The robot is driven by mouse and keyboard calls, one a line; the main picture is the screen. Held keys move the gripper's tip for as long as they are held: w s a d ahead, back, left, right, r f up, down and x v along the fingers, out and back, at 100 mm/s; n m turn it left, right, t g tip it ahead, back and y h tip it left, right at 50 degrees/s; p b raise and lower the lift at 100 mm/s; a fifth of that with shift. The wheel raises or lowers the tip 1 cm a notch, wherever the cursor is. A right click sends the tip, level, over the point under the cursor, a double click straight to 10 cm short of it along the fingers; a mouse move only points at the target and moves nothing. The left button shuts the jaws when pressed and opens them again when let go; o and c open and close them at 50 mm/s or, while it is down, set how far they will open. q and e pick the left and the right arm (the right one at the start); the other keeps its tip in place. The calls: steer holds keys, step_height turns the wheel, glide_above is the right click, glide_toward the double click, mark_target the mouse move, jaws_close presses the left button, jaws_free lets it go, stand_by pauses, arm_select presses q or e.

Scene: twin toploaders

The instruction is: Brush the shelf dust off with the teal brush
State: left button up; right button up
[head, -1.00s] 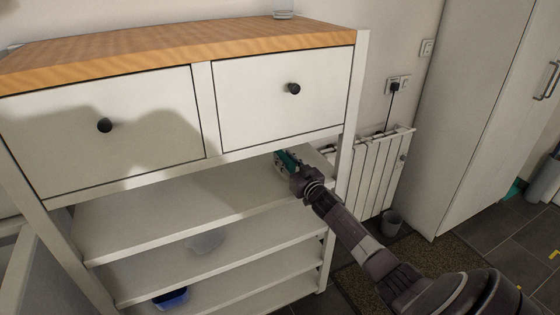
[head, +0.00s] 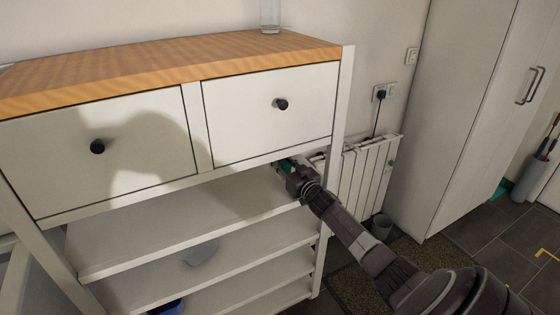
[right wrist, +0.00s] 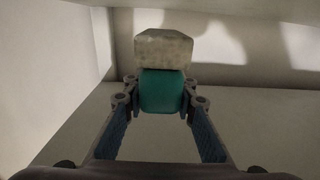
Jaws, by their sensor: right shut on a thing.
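The teal brush (right wrist: 162,92) is between the fingers of my right gripper (right wrist: 160,98) in the right wrist view, with its pale, blocky head (right wrist: 163,48) pointing away from me. In the head view my right gripper (head: 291,170) reaches in under the right drawer, above the right end of the upper shelf (head: 170,222). It is shut on the brush, which is mostly hidden there. I cannot tell whether the brush head touches a surface. I cannot make out any dust on the shelf. My left gripper is not in view.
Two white drawers (head: 270,118) with black knobs sit close above the shelf. The unit's right post (head: 341,110) stands beside my arm. Lower shelves hold a pale translucent item (head: 200,252) and a blue container (head: 165,308). A radiator (head: 368,180) stands to the right.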

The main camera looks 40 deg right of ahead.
steer(key=shift+r+p, duration=0.75)
steer(key=shift+r, duration=0.45)
steer(key=shift+r, duration=0.1)
step_height(320, 180, up, 3)
steer(key=p, duration=0.3)
